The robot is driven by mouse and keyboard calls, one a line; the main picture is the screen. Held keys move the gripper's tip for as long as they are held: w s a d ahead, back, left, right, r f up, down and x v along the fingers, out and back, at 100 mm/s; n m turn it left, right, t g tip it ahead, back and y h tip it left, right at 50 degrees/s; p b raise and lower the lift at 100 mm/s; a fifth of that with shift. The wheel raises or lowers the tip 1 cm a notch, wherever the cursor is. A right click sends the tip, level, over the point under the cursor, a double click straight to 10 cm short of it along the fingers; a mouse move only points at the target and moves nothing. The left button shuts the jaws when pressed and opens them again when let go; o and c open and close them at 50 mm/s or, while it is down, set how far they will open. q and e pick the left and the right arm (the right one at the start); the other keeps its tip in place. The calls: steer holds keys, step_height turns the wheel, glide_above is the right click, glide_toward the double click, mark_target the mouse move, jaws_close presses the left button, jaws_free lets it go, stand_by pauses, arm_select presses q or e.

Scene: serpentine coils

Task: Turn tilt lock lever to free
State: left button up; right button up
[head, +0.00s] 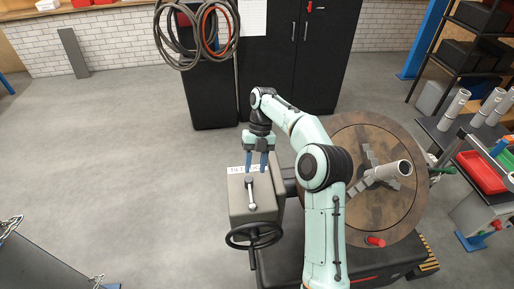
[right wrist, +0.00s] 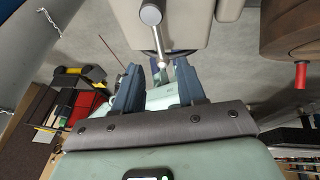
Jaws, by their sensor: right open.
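The tilt lock lever (head: 251,193) is a short silver rod with a round grey hub, on top of a grey box (head: 252,215). In the head view it points toward the bottom of the picture. A white label plate (head: 236,170) lies at the box's far edge, its text partly hidden by my gripper. My right gripper (head: 257,167) is above the far end of the box, its blue fingers apart and empty. In the right wrist view the lever (right wrist: 156,38) reaches down toward the gap between the fingers (right wrist: 158,88); contact cannot be told. My left gripper is out of view.
A black handwheel (head: 254,237) is on the near side of the box. Black cabinets (head: 320,60) stand behind.

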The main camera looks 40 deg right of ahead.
steer(key=v, duration=0.5)
steer(key=shift+w, duration=0.15)
stand_by(0.4)
